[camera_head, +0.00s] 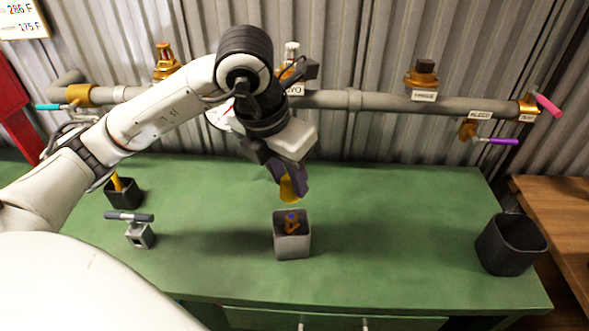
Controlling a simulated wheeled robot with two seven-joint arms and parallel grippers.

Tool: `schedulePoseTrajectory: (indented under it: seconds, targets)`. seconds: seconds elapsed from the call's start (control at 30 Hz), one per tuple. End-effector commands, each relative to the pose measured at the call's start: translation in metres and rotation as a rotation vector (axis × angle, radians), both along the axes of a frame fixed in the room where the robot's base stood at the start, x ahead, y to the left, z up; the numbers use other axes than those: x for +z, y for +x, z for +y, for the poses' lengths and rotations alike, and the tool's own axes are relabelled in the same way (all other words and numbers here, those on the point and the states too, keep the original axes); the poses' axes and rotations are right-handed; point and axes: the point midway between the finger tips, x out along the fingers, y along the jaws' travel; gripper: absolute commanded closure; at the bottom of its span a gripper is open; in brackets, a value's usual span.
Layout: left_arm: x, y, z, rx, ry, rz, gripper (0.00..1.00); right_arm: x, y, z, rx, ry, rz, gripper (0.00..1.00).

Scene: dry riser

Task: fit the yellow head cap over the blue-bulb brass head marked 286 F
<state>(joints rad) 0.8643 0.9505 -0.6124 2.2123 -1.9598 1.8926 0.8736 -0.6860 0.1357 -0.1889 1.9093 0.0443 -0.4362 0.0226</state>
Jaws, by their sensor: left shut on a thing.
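My left gripper (289,184) reaches in from the upper left, fingers pointing down, shut on the yellow head cap (290,189). The cap hangs above a grey square holder (292,246) on the green bench. In the holder stands a brass head (292,226) with a blue bulb (291,216). A small gap shows between the cap and the head. The cap's upper part is hidden by the fingers. A wall sign (22,18) at the top left reads 286 F and 175 F. My right gripper is not in view.
A grey pipe (390,103) with brass fittings, labels and coloured levers runs behind the green bench (400,220). A black bin (508,246) stands at the right. A dark cup (124,196) with a yellow item and a T-handled grey tool (138,232) stand left. The bench's centre right is clear.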

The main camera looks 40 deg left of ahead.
Motion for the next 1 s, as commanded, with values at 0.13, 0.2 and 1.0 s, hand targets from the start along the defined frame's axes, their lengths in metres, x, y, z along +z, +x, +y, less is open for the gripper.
schedulePoseTrajectory:
  seconds: [0.13,0.2,1.0]
  targets:
    - [0.0,0.0,0.0,-0.001,-0.001,-0.001,0.91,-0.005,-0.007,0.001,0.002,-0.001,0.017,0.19]
    - [-0.001,0.0,0.0,-0.001,-0.001,-0.003,0.91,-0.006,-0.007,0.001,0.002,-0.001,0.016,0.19]
    - [-0.055,0.001,0.0,0.0,-0.001,-0.009,0.91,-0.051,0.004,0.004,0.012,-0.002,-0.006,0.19]
